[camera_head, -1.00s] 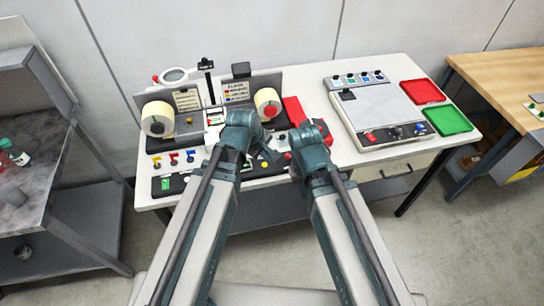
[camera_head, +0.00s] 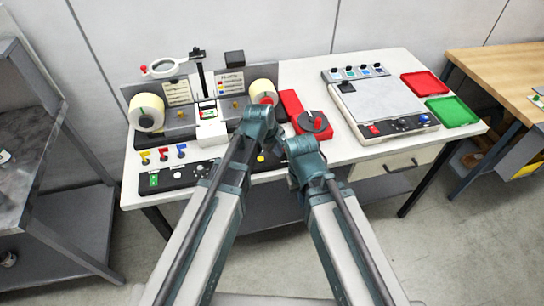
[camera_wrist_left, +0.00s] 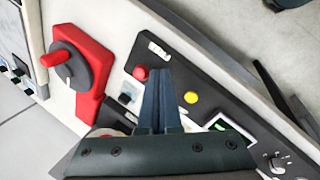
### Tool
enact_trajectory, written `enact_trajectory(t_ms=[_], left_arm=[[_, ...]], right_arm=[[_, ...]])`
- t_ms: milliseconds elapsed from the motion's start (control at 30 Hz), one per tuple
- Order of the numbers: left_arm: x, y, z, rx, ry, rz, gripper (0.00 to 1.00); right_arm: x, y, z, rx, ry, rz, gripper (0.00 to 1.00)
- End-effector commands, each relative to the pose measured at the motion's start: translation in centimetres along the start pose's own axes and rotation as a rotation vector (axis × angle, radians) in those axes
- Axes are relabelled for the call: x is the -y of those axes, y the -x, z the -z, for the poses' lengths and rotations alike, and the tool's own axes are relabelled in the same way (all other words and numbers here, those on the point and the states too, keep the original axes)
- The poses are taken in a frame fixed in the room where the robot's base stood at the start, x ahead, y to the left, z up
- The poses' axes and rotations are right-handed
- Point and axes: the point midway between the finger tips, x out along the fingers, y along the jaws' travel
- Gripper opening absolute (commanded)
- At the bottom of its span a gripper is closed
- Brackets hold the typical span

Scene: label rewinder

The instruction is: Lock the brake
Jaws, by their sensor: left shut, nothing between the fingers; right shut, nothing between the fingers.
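A red block with a dark grey round dial and a red handle, which looks like the brake (camera_head: 312,122), stands on the table right of the rewinder. In the left wrist view the brake (camera_wrist_left: 75,65) is at the upper left, its handle sticking out leftward from the dial. My left gripper (camera_wrist_left: 160,75) is shut and empty over the black control panel (camera_wrist_left: 205,95), near a red button (camera_wrist_left: 140,73), apart from the brake. In the head view my left gripper (camera_head: 260,128) is left of the brake, its fingers mostly hidden. My right gripper (camera_head: 296,160) is below the brake, shut and empty.
The rewinder's label rolls (camera_head: 147,111) and magnifier (camera_head: 163,67) stand at the back left. Yellow, red and blue switches (camera_head: 163,154) are at the front left. A grey inspection board (camera_head: 380,103) and red and green trays (camera_head: 453,110) lie to the right.

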Motion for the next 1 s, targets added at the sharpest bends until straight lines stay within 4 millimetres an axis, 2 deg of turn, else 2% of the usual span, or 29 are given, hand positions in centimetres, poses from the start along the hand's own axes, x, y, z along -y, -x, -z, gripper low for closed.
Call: enact_trajectory(t_ms=[1000], left_arm=[[-0.97, 0.02, 0.78, 0.085, 0.037, 0.067, 0.0]], right_arm=[[-0.07, 0.77, -0.05, 0.0, 0.0, 0.0, 0.0]])
